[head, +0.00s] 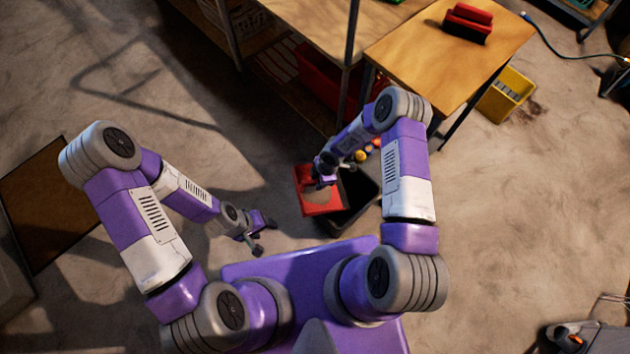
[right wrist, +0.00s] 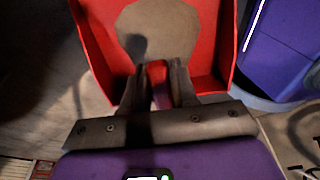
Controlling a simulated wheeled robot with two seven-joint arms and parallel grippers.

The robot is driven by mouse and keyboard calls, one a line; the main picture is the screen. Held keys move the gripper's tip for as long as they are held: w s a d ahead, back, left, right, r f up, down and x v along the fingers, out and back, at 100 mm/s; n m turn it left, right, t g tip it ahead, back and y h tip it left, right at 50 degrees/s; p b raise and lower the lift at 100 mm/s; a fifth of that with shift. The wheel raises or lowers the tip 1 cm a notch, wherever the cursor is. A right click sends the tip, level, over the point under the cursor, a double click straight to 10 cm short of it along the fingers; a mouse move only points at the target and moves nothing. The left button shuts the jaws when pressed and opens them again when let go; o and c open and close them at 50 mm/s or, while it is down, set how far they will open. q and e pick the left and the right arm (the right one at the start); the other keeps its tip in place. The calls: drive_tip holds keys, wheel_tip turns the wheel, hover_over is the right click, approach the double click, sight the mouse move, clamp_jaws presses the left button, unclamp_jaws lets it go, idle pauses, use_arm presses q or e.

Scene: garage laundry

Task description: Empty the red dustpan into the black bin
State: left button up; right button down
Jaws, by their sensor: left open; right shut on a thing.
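The red dustpan (head: 318,201) is held over the left part of the black bin (head: 362,190), which stands on the floor in front of my base. A patch of greyish-tan debris lies in the pan; it shows in the right wrist view (right wrist: 158,30). My right gripper (head: 323,180) is shut on the dustpan's handle; its fingers (right wrist: 158,82) grip the red handle in the right wrist view. The pan hides part of the bin's opening. My left gripper (head: 262,235) is open and empty, low over the floor to the left of the bin.
A wooden table (head: 440,60) carries a red brush-like object (head: 467,22). A red crate (head: 325,80) sits under the workbench. Small orange and yellow objects (head: 367,152) lie behind the bin. Floor is open at the right.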

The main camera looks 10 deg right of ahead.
drive_tip(key=shift+d+r+y, duration=0.35)
drive_tip(key=shift+d+y, duration=0.05)
drive_tip(key=shift+d, duration=0.1)
drive_tip(key=shift+d+y, duration=0.25)
drive_tip(key=shift+y, duration=0.05)
drive_tip(key=shift+w+d+r+y+b, duration=0.1)
drive_tip(key=shift+d+r+y+b, duration=0.25)
drive_tip(key=shift+d+y, duration=0.25)
drive_tip(key=shift+s+d+r+y+b, duration=0.1)
drive_tip(key=shift+d+r+y+b, duration=0.1)
drive_tip(key=shift+d+y+b, duration=0.35)
drive_tip(key=shift+w+d+r+y+b, duration=0.1)
drive_tip(key=shift+d+r+y+b, duration=0.3)
drive_tip(key=shift+d, duration=0.3)
